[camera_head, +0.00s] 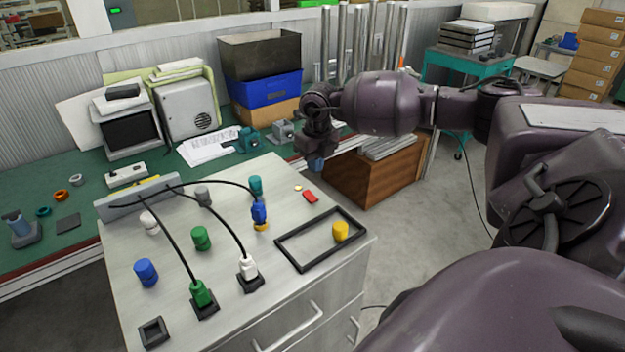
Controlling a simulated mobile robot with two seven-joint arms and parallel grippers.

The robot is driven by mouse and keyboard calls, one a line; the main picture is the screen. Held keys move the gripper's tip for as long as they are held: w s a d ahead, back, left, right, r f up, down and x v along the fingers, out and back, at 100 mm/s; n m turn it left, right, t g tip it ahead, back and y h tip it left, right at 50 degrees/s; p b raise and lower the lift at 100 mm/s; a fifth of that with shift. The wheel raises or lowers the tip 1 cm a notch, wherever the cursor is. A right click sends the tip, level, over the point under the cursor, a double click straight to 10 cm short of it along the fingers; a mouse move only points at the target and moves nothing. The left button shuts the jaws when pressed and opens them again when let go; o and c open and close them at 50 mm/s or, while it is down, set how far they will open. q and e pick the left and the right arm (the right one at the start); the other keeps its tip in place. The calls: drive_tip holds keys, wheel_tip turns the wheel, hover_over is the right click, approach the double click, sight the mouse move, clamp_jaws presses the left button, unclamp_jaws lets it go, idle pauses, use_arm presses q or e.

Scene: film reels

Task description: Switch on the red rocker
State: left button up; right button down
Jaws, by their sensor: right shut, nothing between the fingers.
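The red rocker (310,197) is a small red piece near the back right edge of the light grey cabinet top (175,320). A small pale yellow disc (298,188) lies just behind it. My right gripper (316,164) points down, shut and empty, above and behind the rocker in the picture, apart from it. Whether the rocker is on or off is too small to tell. My left gripper is not in view.
Blue, green and white plugs with black cables stand on the cabinet top, such as the green plug (202,294). A black frame (320,240) with a yellow cylinder (340,231) lies in front of the rocker. A green workbench (60,240) holds equipment behind.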

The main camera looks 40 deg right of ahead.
drive_tip(key=shift+s+a+r, duration=0.1)
drive_tip(key=shift+s+r, duration=0.1)
drive_tip(key=shift+r, duration=0.95)
drive_tip(key=shift+s+r, duration=0.15)
drive_tip(key=shift+r, duration=0.95)
